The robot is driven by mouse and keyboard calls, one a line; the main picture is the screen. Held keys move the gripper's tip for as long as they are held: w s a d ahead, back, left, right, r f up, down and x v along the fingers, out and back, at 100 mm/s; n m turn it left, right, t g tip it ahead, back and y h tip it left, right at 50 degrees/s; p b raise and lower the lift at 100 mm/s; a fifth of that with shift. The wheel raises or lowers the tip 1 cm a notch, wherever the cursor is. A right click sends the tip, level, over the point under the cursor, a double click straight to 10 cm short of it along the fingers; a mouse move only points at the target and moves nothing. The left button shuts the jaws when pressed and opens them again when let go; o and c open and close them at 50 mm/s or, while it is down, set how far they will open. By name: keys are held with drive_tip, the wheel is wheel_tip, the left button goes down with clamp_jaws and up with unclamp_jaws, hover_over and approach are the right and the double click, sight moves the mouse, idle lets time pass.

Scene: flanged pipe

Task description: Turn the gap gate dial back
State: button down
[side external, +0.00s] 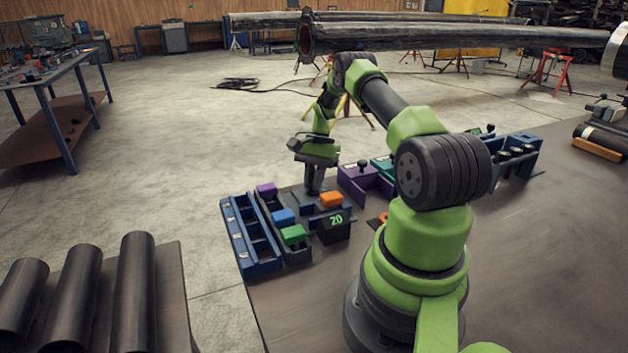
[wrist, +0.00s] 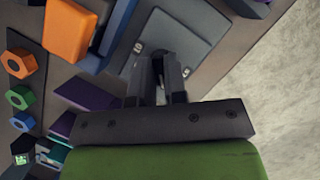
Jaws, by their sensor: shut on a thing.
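The gap gate dial seems to be the dark knob (wrist: 158,66) on a grey plate (wrist: 200,40) with small pale marks in the wrist view. My gripper (wrist: 160,85) is shut on this knob, with one finger on each side. The fingers hide most of the knob, so its pointing direction cannot be told. In the side view my gripper (side external: 314,190) points down onto the grey plate (side external: 299,199), among the coloured blocks. The knob itself is hidden there. A dark box (side external: 335,229) showing a green "20" stands in front of the plate.
An orange block (side external: 331,199) sits close to my gripper. Purple (side external: 266,189), blue (side external: 283,216) and green (side external: 293,234) blocks line a tray beside a blue rack (side external: 238,225). A purple holder (side external: 354,187) stands to the right. Coloured nuts (wrist: 20,96) lie at left in the wrist view.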

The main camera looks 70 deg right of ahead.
drive_tip(key=shift+a+f+n, duration=0.1)
drive_tip(key=shift+n, duration=0.5)
drive_tip(key=shift+g, duration=0.3)
drive_tip(key=c, duration=1.2)
unclamp_jaws()
drive_tip(key=shift+o, duration=0.2)
drive_tip(key=v, duration=1)
